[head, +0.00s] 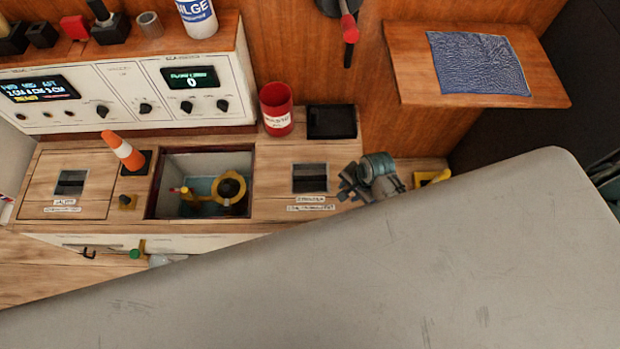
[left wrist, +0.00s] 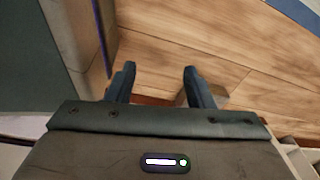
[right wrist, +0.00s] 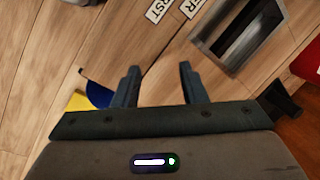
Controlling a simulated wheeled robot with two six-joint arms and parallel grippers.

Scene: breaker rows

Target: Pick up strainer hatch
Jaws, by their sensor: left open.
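The strainer hatch (head: 268,207) is a wooden panel lying flat in the counter, right of an open bay, with a dark recessed grip (head: 310,178) and white labels below it. The recess (right wrist: 240,30) and parts of two labels also show in the right wrist view. My right gripper (head: 350,184) is just right of the recess, its two fingers (right wrist: 160,84) apart and empty over the wood, not touching the recess. My left gripper (left wrist: 160,84) is open and empty above wooden planks, outside the head view. The hatch's lower right edge is hidden.
The open bay (head: 163,185) holds a yellow ring-shaped fitting (head: 231,188). A red can (head: 276,109) and black tray (head: 331,121) stand behind the hatch. A large grey surface, apparently mine, covers the lower right.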

